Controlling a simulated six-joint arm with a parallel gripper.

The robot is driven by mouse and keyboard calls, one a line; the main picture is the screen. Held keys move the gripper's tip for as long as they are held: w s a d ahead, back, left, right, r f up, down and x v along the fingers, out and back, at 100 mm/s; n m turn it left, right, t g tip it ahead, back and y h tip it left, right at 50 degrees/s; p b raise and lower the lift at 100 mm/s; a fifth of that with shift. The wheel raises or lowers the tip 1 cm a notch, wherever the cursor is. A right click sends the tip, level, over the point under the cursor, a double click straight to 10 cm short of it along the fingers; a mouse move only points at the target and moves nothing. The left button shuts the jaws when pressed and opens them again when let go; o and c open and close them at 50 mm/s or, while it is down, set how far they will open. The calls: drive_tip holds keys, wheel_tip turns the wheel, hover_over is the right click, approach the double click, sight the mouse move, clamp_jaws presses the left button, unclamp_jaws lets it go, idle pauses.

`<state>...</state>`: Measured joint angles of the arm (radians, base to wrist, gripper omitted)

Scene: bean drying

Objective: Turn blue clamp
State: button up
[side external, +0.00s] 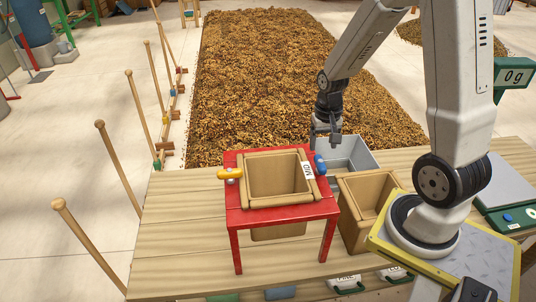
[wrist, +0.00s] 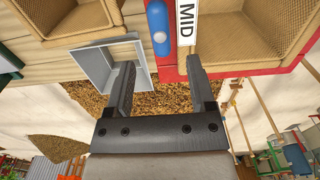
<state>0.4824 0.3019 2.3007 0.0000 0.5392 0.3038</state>
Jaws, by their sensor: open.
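The blue clamp (side external: 320,164) is a short rounded handle on the right edge of the red stand (side external: 290,214), beside the MID label. In the wrist view the blue clamp (wrist: 157,18) points up the picture, lying along the red edge, with a pale round pivot on it. The red stand holds a tan mesh-lined box (side external: 280,174). My gripper (side external: 325,137) is open and empty, just behind and above the clamp in the side view. In the wrist view my gripper (wrist: 160,74) has its fingertips below the clamp, apart from it.
A yellow clamp (side external: 229,174) sits on the stand's left edge. A grey open bin (side external: 352,158) stands close behind my gripper, and another tan box (side external: 366,200) is to the right. A scale (side external: 497,190) is at the far right. The wooden table (side external: 180,225) is clear at left.

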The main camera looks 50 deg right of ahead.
sight(321, 161)
drive_tip(key=shift+f, duration=3.4)
clamp_jaws()
